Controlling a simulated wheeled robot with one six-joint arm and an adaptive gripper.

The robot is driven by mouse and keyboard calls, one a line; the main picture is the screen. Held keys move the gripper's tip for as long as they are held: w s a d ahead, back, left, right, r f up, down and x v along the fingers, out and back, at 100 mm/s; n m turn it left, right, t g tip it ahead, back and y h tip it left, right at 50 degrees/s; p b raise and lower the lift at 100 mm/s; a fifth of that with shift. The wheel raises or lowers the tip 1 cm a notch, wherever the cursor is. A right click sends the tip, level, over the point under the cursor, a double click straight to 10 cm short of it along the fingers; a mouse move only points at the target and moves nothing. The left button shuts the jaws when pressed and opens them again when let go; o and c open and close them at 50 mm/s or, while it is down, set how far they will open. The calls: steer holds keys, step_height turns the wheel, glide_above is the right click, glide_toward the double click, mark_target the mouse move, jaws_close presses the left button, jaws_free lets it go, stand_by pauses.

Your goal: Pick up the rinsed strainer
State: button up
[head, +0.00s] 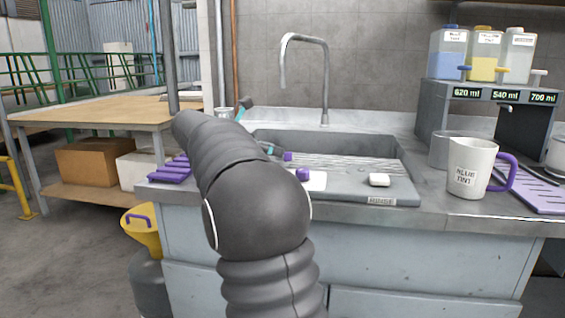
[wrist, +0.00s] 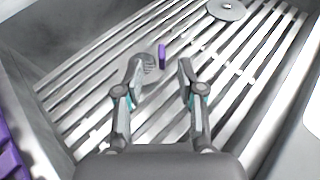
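In the wrist view, a small round grey piece with a slotted or mesh face (wrist: 149,66), which looks like the strainer, lies on the slatted metal rack in the sink. A short purple tab (wrist: 161,55), perhaps its handle, stands up beside it. My gripper (wrist: 160,70) is open above the rack, with one finger on each side. The left finger overlaps part of the round piece; contact cannot be told. In the head view my arm hides most of the gripper, and a purple part (head: 288,156) shows in the sink near it.
The sink (head: 340,138) has raised walls and a curved faucet (head: 326,85). A flat grey disc (wrist: 226,9) lies farther along the rack. A mug (head: 471,168) and dispenser (head: 490,95) stand at the right.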

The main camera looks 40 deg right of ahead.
steer(key=shift+x, duration=2.65)
steer(key=shift+s, duration=0.1)
jaws_close()
